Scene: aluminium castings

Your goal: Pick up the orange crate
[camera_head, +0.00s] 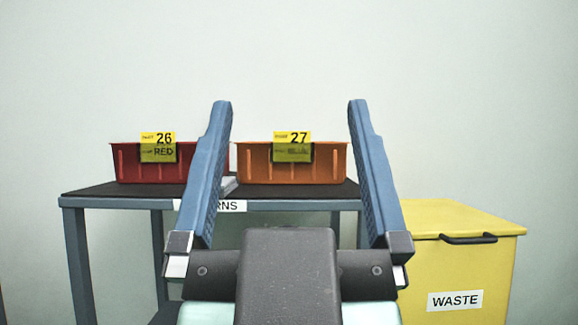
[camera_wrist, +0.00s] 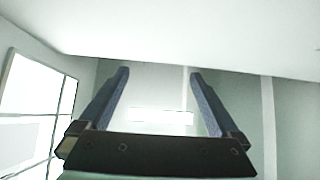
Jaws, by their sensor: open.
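The orange crate (camera_head: 330,165) stands upright on the right part of a dark-topped table in the head view. A yellow label reading 27 hangs on its front wall. My gripper (camera_head: 290,103) is open, with its two blue fingers spread wide and nothing between them. In the picture the fingers frame the crate, which shows beyond them; I cannot tell the exact distance. In the wrist view my gripper (camera_wrist: 160,72) is also open and empty, and the crate does not show there.
A red crate (camera_head: 195,165) with a yellow label 26 stands left of the orange crate. The table (camera_head: 85,196) has a grey frame and a partly hidden label. A yellow waste bin (camera_head: 470,275) with a black handle stands at the right. The wall above is bare.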

